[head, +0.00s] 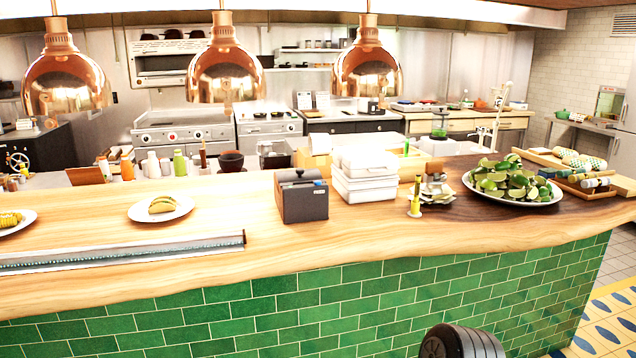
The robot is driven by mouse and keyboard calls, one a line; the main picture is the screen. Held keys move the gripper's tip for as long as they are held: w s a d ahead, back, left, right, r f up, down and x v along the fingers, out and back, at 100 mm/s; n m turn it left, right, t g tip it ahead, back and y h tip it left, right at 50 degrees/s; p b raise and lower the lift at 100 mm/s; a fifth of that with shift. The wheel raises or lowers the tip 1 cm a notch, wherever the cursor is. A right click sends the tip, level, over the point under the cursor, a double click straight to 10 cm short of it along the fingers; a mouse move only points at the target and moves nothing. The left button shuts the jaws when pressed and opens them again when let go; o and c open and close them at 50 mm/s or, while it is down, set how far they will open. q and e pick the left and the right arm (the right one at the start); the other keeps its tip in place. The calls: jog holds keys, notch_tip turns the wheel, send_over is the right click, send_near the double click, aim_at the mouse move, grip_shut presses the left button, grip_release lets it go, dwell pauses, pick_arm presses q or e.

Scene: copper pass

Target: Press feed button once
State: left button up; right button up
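A dark grey box-shaped printer (303,203) stands on the wooden counter (390,235), near the middle of the head view. No paper is clearly visible coming out of the printer. Neither of my grippers is in view. A dark ribbed part at the bottom edge, right of centre, looks like part of my arm.
White stacked containers (365,185) stand just right of the printer. A taco plate (161,207) and a metal rail (120,254) lie to its left. A lime platter (513,182) is farther right. Copper lamps (226,75) hang above. Counter in front of the printer is clear.

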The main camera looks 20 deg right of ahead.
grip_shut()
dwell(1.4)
